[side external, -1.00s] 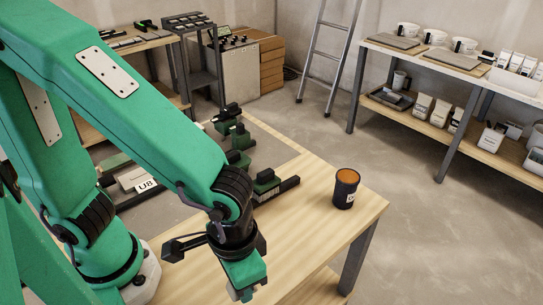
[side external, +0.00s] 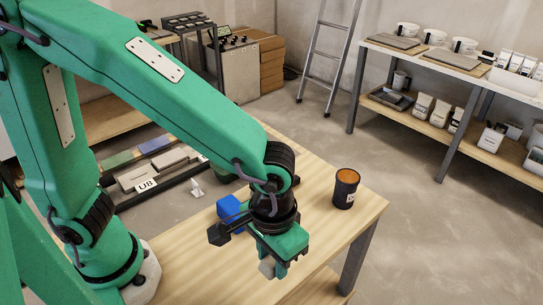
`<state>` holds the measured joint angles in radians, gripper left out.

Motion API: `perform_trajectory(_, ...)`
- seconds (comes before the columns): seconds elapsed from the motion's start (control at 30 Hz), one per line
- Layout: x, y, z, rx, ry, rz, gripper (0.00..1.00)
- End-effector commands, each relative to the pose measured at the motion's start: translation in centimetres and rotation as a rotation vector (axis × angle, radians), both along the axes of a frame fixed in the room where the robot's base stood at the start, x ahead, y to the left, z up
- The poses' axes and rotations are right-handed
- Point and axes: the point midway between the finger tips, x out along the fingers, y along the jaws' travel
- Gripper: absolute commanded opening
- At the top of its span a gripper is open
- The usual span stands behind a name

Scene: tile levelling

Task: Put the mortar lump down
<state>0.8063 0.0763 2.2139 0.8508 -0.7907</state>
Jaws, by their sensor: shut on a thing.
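My gripper (side external: 280,268) hangs over the front part of the wooden table (side external: 190,275), pointing down. A small pale grey lump (side external: 267,267) shows at its fingertips, and the gripper is shut on it. The lump is partly hidden by the green gripper body. I cannot tell how far above the table it is. A long dark tray (side external: 170,192) with several grey, green and blue pieces and a "U8" label lies behind my arm on the left.
A blue block (side external: 230,208) stands close behind my gripper. A dark cup (side external: 346,188) with an orange top stands near the table's right corner. A small white piece (side external: 196,188) lies beside the tray. Bare tabletop shows around the cup and at the front left.

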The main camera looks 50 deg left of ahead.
Motion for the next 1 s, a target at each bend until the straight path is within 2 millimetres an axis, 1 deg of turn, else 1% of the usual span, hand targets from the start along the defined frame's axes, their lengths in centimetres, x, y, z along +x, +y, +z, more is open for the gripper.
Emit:
perform_trajectory(0.03,1.7,0.1,0.1,0.001,0.001,0.044,0.08)
perform_trajectory(0.17,5.7,0.6,0.3,0.001,0.001,0.149,0.08)
perform_trajectory(0.2,7.0,0.8,0.4,0.001,0.001,0.182,0.08)
perform_trajectory(0.37,12.1,2.4,0.5,0.001,0.001,0.312,0.08)
perform_trajectory(0.5,16.4,4.5,0.5,0.001,0.001,0.426,0.08)
perform_trajectory(0.57,18.2,5.6,0.4,0.001,0.000,0.475,0.08)
perform_trajectory(0.7,22.1,8.6,0.1,0.001,0.001,0.587,0.08)
perform_trajectory(0.8,24.4,10.8,-0.1,0.001,0.001,0.658,0.08)
perform_trajectory(0.9,26.2,12.8,-0.3,0.001,0.000,0.716,0.08)
perform_trajectory(1.0,27.4,14.2,-0.4,0.001,0.001,0.756,0.08)
